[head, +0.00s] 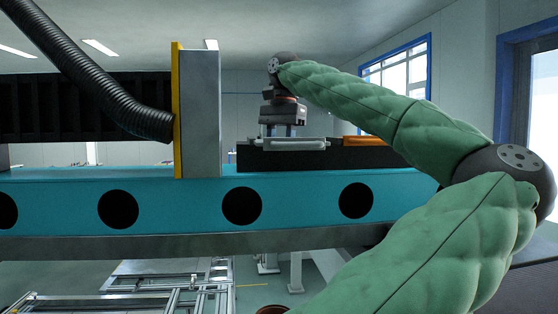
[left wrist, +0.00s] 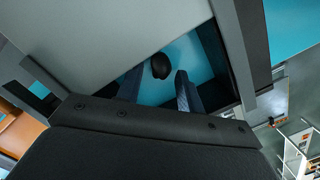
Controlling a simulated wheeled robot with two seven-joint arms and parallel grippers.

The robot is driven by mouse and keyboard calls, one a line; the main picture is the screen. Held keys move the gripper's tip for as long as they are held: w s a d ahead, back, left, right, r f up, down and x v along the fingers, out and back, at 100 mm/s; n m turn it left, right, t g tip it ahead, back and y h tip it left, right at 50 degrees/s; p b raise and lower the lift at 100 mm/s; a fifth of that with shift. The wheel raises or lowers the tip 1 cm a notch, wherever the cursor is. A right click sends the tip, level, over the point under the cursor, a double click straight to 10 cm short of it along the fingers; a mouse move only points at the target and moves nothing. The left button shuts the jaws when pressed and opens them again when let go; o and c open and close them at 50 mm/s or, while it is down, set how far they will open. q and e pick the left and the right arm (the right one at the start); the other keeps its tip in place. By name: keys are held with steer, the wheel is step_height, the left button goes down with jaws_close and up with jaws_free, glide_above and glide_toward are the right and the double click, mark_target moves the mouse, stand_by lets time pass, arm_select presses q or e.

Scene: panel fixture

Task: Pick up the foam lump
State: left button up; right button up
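The foam lump (left wrist: 161,66) is a small, dark, rounded piece in the left wrist view. It lies on a teal surface inside a dark-edged opening. My left gripper (left wrist: 157,82) is open, its two fingers apart on either side of the view to the lump, which shows beyond and between the tips. I cannot tell the depth between them. I do not see the lump or my left gripper in the head view. My right gripper (head: 282,131), on the green-covered arm, points down above a black tray with its fingers apart; no object shows between them.
The black tray (head: 300,158) holds a silver bar (head: 290,143) and an orange piece (head: 366,141). It rests on a teal beam (head: 300,190) with round holes. An upright grey panel (head: 200,110) stands left of it, beside a black corrugated hose (head: 105,82).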

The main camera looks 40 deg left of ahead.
arm_select(q)
steer(key=shift+s+f, duration=0.15)
steer(key=shift+f, duration=0.6)
steer(key=c, duration=0.7)
steer(key=shift+c, duration=0.2)
